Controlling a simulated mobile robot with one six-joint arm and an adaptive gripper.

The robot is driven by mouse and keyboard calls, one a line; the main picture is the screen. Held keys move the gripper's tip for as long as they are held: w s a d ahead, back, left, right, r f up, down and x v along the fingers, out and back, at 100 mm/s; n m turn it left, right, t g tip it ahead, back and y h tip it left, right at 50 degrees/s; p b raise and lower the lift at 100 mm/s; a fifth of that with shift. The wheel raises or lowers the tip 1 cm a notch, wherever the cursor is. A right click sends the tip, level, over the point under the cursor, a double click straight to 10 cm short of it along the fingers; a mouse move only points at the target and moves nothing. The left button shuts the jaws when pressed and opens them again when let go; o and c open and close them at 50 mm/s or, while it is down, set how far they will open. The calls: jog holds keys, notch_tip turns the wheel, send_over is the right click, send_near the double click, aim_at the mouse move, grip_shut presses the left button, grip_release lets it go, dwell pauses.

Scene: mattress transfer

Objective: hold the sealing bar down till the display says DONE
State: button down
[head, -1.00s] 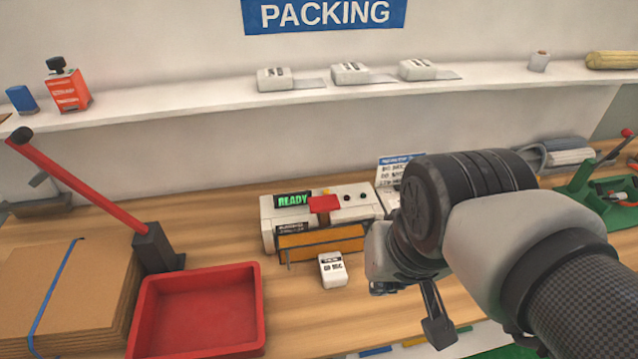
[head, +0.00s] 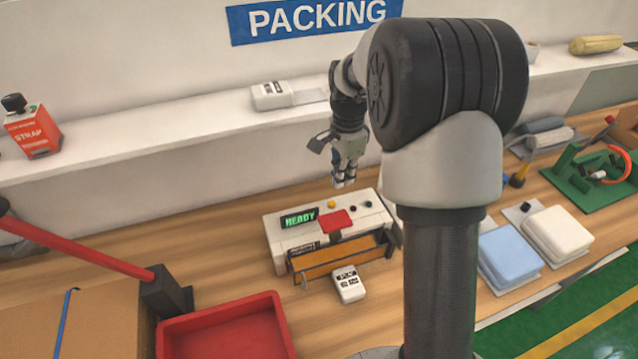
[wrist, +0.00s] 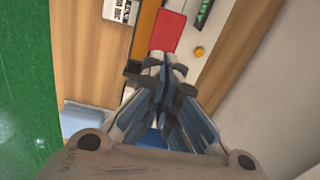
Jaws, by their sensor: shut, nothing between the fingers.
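The sealer (head: 278,232) is a white box on the wooden bench, and its green display (head: 299,218) reads READY. A red pad (head: 336,221) sits at the front of its top, behind an orange bar (head: 340,258) along the front. The red pad also shows in the wrist view (wrist: 167,32), just beyond the fingertips. I cannot tell whether the bar is raised or lowered. My gripper (head: 344,184) points down above the back of the sealer, apparently clear of it. In the wrist view its fingers (wrist: 163,62) are together with nothing between them.
A small white labelled pack (head: 348,284) lies in front of the sealer. A red tray (head: 225,328) and a red lever (head: 80,245) are at left. Blue and white folded stacks (head: 510,258) lie at right. A shelf (head: 180,120) runs behind my gripper.

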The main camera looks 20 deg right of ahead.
aim_at(340, 220)
jog(key=shift+w+d+f+m, duration=0.15)
jog(key=shift+w+f+m, duration=0.25)
jog(key=shift+w+f, duration=0.2)
notch_tip(340, 220, down, 14)
jog(key=shift+b, duration=1.05)
notch_tip(340, 220, down, 4)
jog(key=shift+r+b, duration=0.1)
jog(key=shift+b, duration=0.95)
jog(key=shift+s+r, duration=0.1)
jog(key=shift+s, duration=0.05)
dwell(0.3)
